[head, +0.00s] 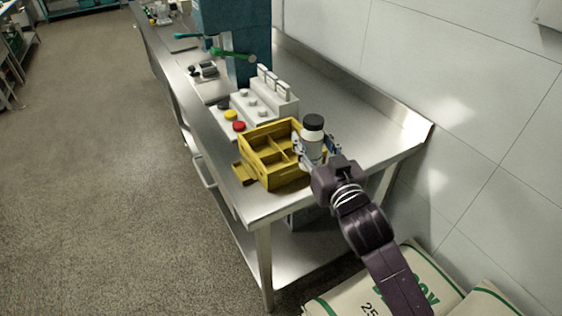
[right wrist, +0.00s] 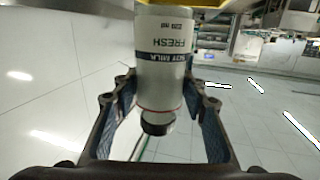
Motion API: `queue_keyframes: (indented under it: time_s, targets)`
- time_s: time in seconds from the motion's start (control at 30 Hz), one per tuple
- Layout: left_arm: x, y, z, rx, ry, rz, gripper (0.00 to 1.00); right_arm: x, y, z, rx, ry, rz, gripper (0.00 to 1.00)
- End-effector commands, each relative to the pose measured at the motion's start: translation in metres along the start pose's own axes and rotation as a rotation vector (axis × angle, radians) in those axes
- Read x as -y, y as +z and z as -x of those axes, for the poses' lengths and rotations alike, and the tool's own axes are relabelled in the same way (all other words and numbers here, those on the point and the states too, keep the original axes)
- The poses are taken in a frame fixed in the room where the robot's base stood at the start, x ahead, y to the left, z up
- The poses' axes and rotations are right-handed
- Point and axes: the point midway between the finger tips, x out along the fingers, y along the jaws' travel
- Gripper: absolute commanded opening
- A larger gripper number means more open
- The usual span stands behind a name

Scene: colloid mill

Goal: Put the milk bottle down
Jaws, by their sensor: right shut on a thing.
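The milk bottle (head: 311,147) is white with a black cap and stands upright in my right gripper (head: 317,150). It shows at the right end of the yellow divided crate (head: 273,177); its base is hidden, so I cannot tell whether it is inside a compartment or above it. In the right wrist view the bottle (right wrist: 163,65) appears upside down, with a "soy milk" label, and the fingers (right wrist: 163,105) lie on both sides of it. A yellow edge shows beyond its base. My left gripper is out of view.
The crate sits on a steel table (head: 350,143) with a raised back edge by the tiled wall. Behind it is a grey-white control box (head: 268,100) with red and yellow buttons, then a blue machine (head: 235,30). Printed sacks (head: 385,287) lie at the lower right.

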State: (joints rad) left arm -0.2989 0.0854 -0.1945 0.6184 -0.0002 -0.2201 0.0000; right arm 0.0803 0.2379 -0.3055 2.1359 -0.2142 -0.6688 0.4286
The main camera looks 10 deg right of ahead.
Motion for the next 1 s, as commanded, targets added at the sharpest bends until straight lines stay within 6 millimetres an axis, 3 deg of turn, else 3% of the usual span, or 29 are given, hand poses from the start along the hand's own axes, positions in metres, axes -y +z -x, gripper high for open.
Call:
queue_keyframes:
  time_s: [0.1,0.4,0.7,0.87,1.0]
  targets:
    - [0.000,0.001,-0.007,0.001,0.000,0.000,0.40,-0.003,-0.015,-0.030,-0.008,-0.016,0.005,0.08]
    - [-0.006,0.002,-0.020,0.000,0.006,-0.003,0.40,-0.013,-0.062,-0.090,-0.008,-0.043,0.005,0.08]
    - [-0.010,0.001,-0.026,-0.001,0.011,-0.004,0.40,-0.023,-0.097,-0.118,-0.004,-0.049,0.003,0.08]
    - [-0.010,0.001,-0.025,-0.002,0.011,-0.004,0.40,-0.025,-0.087,-0.121,0.002,-0.049,0.002,0.08]
    - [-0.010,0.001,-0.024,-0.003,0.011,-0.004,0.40,-0.025,-0.053,-0.122,0.006,-0.049,0.001,0.08]
